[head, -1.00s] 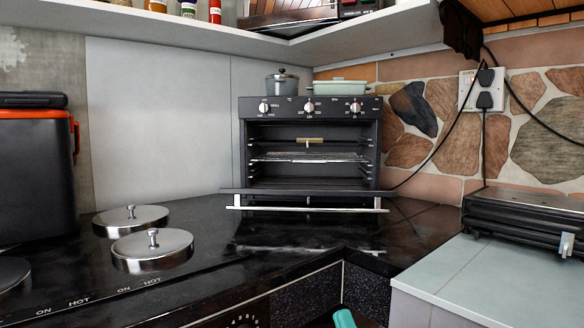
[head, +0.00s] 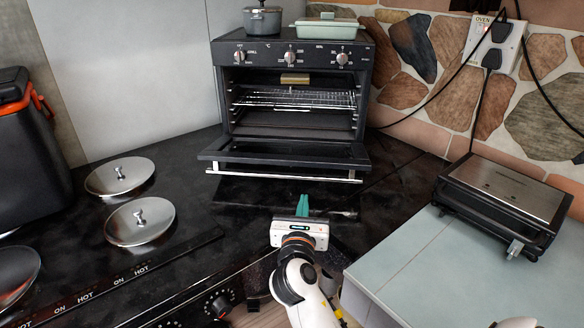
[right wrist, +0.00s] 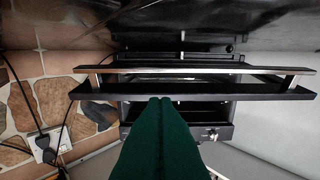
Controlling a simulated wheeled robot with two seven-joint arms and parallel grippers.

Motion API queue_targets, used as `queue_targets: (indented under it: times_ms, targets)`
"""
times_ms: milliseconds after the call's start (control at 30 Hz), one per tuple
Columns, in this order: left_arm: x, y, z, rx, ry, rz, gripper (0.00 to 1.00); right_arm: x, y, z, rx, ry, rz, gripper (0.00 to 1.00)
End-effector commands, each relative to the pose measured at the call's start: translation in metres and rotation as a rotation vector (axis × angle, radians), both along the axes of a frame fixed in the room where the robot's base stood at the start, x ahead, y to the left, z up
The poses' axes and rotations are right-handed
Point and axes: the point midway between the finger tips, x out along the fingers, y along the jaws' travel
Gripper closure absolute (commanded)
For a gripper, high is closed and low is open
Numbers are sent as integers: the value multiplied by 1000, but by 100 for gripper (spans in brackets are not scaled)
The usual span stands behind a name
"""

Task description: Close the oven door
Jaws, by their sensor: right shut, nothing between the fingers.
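The black oven (head: 290,125) stands at the back of the dark counter. Its door (head: 285,155) is folded down and open, with a silver handle bar (head: 283,174) along its front edge. A wire rack shows inside the oven. My right gripper (head: 302,205) is shut and empty, its green fingers just in front of and below the handle, apparently apart from it. In the right wrist view, which is upside down, the shut green fingers (right wrist: 161,102) point toward the open door (right wrist: 195,88). A white stub at the bottom edge may be part of my left arm; the left gripper is not visible.
Two round metal lids (head: 140,221) lie on the hob at left, near a black and orange box (head: 25,150). A metal grill (head: 505,195) stands on the pale counter at right. A grey pot (head: 262,20) and a green dish (head: 325,29) sit on the oven.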

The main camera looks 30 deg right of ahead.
Motion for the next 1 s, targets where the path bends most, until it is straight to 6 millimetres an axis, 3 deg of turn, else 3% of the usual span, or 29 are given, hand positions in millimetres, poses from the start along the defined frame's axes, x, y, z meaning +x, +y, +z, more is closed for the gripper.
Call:
queue_targets:
  times_ms: [500,700,1000]
  targets:
    - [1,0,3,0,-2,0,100,63,-53,3,0,-3,2,100]
    - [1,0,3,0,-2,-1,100,73,-62,3,0,-3,3,100]
    - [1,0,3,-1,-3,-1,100,74,-63,3,1,-3,3,100]
